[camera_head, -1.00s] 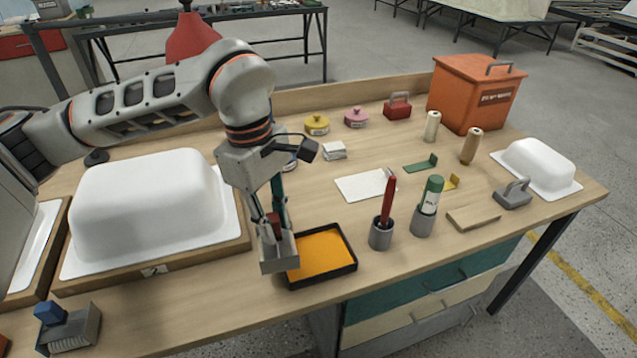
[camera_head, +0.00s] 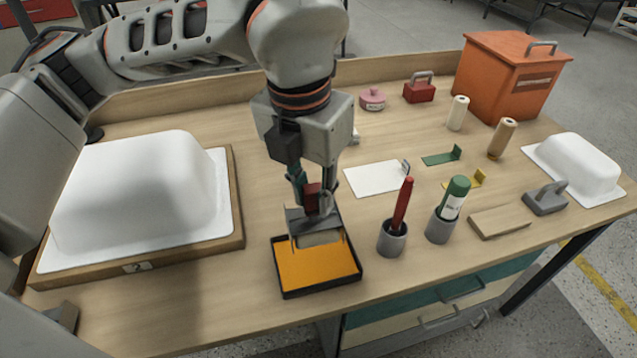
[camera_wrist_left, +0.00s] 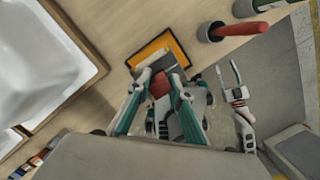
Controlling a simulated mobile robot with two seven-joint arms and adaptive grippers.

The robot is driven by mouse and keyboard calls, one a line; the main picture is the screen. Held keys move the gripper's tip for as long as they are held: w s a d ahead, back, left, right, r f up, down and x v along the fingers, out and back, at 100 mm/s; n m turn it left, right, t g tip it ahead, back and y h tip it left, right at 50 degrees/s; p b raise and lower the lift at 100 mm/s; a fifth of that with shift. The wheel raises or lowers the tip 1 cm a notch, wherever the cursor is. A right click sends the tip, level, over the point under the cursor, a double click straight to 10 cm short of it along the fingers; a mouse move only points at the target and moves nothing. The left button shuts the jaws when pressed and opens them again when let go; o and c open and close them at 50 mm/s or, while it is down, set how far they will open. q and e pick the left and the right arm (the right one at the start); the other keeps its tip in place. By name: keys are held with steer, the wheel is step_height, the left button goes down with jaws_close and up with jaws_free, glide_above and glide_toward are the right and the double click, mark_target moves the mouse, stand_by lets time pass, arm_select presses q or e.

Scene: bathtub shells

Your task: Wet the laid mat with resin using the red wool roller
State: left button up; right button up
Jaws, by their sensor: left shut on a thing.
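My left gripper (camera_head: 311,190) is shut on the red handle of the roller (camera_head: 318,238), which has a grey head and a pale woolly lower part. The roller is over the back part of the black-rimmed tray (camera_head: 322,292) of orange resin (camera_head: 318,268); I cannot tell how deep it touches. The wrist view also shows the tray (camera_wrist_left: 183,62) and the red handle (camera_wrist_left: 160,86) between the fingers. The white-covered mould (camera_head: 135,190) on its wooden base stands left of the tray; the mat cannot be told apart from its white surface. My right gripper (camera_wrist_left: 236,84) seems to show in the wrist view, its jaw state unclear.
Grey pots with a red-handled tool (camera_head: 402,205) and a green-capped tube (camera_head: 455,199) stand just right of the tray. A white sheet (camera_head: 376,178), an orange bin (camera_head: 510,75) and a second white shell (camera_head: 578,165) are further right. Bare table lies between mould and tray.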

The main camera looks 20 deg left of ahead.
mark_target(314, 222)
steer(key=shift+f, duration=0.15)
arm_select(q)
steer(key=shift+s+f+b, duration=0.1)
steer(key=shift+f+b, duration=0.35)
steer(key=shift+f, duration=0.25)
step_height(314, 222, down, 2)
steer(key=shift+f+b, duration=0.15)
steer(key=shift+b, duration=0.5)
step_height(314, 222, down, 2)
steer(key=shift+f+b, duration=0.15)
steer(key=shift+b, duration=0.5)
steer(key=shift+f, duration=0.3)
steer(key=shift+f+b, duration=0.3)
steer(key=shift+f, duration=0.85)
arm_select(e)
steer(key=shift+w+f, duration=0.25)
steer(key=shift+f, duration=0.45)
steer(key=shift+s+a+f, duration=0.1)
steer(key=shift+s+f, duration=0.05)
